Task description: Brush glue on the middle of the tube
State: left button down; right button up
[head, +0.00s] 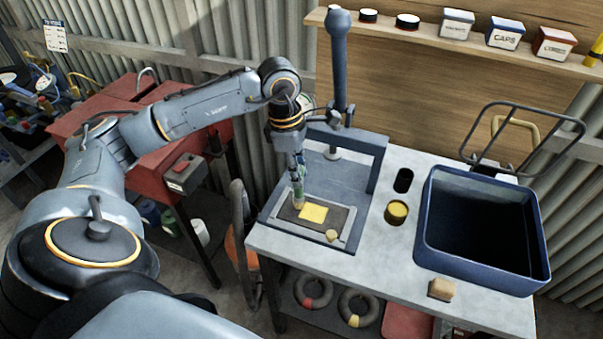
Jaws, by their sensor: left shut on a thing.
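My left gripper (296,155) points down over the blue press on the bench and is shut on a thin brush (298,189), whose lower end is at the left part of the work plate. A dark flat strip, which looks like the tube (338,217), lies in a grey frame on the press base (282,235). A yellow square (313,213) sits on the middle of the strip, just right of the brush tip. I cannot tell whether the brush touches the strip. A round yellow-topped pot (397,211), possibly the glue, stands right of the press. My right gripper is out of view.
The press's blue column and lever (338,60) rise behind the plate. A deep blue bin (480,235) fills the bench's right side. A small tan block (441,289) lies at the front edge. A shelf (425,32) with boxes runs behind. Bare bench (375,260) lies in front.

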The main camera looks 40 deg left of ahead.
pick_arm(q)
jog(key=r, duration=0.2)
jog(key=r+p, duration=0.1)
jog(key=r, duration=0.1)
jog(key=shift+w+d, duration=0.1)
jog(key=shift+d, duration=0.25)
jog(key=shift+d+r+p, duration=0.1)
jog(key=shift+r+p, duration=0.2)
jog(key=shift+r, duration=0.35)
jog(key=shift+a+r+p, duration=0.25)
jog(key=shift+r+p, duration=0.4)
jog(key=shift+r, duration=0.1)
jog(key=shift+d+r, duration=0.15)
jog(key=shift+r, duration=0.4)
jog(key=shift+f, duration=0.1)
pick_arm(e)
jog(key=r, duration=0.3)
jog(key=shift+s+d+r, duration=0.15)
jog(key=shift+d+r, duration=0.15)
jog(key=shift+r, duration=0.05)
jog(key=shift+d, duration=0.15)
